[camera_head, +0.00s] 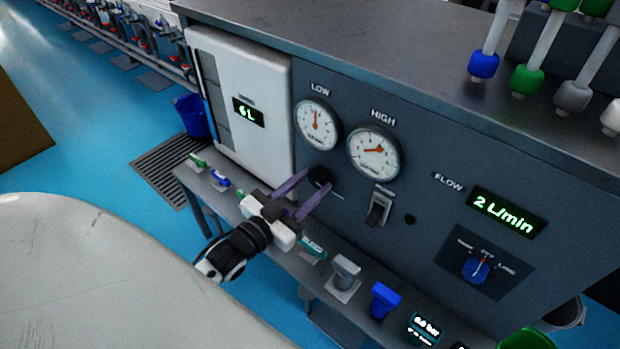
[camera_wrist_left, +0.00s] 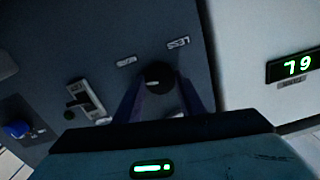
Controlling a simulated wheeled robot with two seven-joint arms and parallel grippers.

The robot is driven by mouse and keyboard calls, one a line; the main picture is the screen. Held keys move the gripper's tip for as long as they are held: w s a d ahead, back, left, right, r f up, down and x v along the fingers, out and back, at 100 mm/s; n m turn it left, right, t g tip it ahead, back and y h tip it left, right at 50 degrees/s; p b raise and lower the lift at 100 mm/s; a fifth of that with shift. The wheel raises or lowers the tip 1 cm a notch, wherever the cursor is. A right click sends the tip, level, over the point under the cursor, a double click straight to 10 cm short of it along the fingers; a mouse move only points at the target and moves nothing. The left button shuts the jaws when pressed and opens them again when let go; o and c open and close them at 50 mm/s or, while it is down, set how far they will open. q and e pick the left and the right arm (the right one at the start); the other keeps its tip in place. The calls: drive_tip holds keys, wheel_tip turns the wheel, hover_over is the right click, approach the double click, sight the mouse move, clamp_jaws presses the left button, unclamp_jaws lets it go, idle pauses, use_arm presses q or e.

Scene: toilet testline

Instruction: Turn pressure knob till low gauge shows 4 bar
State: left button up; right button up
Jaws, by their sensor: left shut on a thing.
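The black pressure knob (camera_head: 319,177) is on the dark panel below the two gauges. My left gripper (camera_head: 308,192) reaches it from the front, and its two purple fingers are shut on the knob's sides. In the left wrist view the knob (camera_wrist_left: 158,77) sits between the fingertips, near the LESS label. The LOW gauge (camera_head: 316,124) is a white dial whose orange needle points about straight up; its numbers are too small to read. The HIGH gauge (camera_head: 374,153) has its needle pointing to the right. My right gripper is not in view.
A rocker switch (camera_head: 378,208) is right of the knob. The panel also holds a flow display (camera_head: 507,211) reading 2 L/min and a blue selector (camera_head: 475,268). A white box (camera_head: 240,100) reading 6 L juts out at left. A narrow shelf with small fittings runs below.

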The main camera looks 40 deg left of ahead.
use_arm(q)
drive_tip(key=shift+r+m+p, duration=0.1)
drive_tip(key=shift+m+p, duration=0.2)
drive_tip(key=shift+m, duration=0.7)
drive_tip(key=o, duration=1)
drive_tip(key=shift+o, duration=0.2)
